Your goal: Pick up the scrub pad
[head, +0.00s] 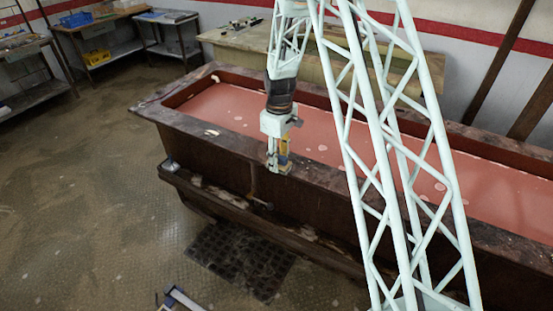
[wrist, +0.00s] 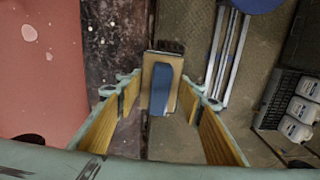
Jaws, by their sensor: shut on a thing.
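The scrub pad (wrist: 161,84) is a small block with a blue strip down its middle and tan sides, seen in the wrist view between the fingertips. My gripper (wrist: 162,90) is shut on it, with the yellow-lined fingers on its left and right sides. In the head view my gripper (head: 278,164) points down at the near rim of the long trough. The pad is too small there to tell from the yellow finger linings. I cannot tell whether the pad touches the rim.
The brown trough (head: 220,143) holds reddish liquid. A dark floor grate (head: 240,252) lies before it. The wrist view shows a blue round thing (wrist: 258,4), metal rails (wrist: 226,55) and a dark crate (wrist: 277,98) with white bottles at right. The floor at left is open.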

